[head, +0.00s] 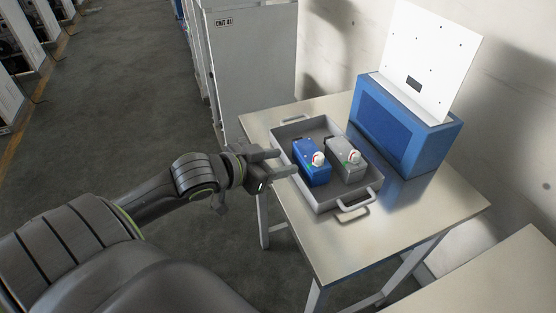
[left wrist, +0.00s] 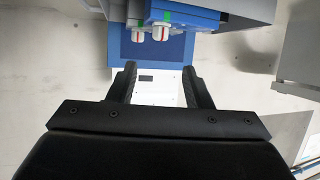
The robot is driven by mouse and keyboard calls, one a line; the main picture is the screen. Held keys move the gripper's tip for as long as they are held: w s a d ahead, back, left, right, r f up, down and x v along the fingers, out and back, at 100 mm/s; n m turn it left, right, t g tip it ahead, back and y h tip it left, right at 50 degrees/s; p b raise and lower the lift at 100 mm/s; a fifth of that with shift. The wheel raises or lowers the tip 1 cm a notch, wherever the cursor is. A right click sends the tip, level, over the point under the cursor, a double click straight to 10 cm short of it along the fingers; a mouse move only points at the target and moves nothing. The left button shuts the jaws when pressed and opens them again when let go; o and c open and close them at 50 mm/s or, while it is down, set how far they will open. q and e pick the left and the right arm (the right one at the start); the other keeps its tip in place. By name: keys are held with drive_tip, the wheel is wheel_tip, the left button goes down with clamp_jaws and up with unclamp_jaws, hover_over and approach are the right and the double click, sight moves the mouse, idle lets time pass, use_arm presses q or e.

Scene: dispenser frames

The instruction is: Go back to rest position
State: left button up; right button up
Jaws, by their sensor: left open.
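My left gripper (head: 284,162) is open and empty, just left of the grey tray (head: 328,203) and its blue box. In the left wrist view its two fingers (left wrist: 160,88) stand apart with nothing between them. The tray sits on the table and holds a blue box (head: 311,166) and a grey box (head: 346,163), side by side. Each has a white and red knob on top. Part of the blue box also shows at the top of the left wrist view (left wrist: 186,17). My right gripper is not in view.
The light table (head: 431,207) also bears a blue case (head: 392,121) with a white panel (head: 434,55) standing on it. A grey cabinet (head: 254,62) stands behind the table. Another table top (head: 500,275) is at the lower right.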

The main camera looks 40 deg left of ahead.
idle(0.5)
use_arm(q)
drive_tip(key=s+f+n+g+y, duration=0.5)
drive_tip(key=s+f+g, duration=0.4)
drive_tip(key=s+f, duration=1.05)
wheel_tip(320, 180, down, 25)
drive_tip(key=a+m+g, duration=0.1)
drive_tip(key=a+g, duration=0.1)
drive_tip(key=s+d+f, duration=0.1)
drive_tip(key=s+f, duration=1.4)
drive_tip(key=shift+s+d+f+g, duration=0.15)
drive_tip(key=shift+s+f+g, duration=0.1)
drive_tip(key=shift+g, duration=0.15)
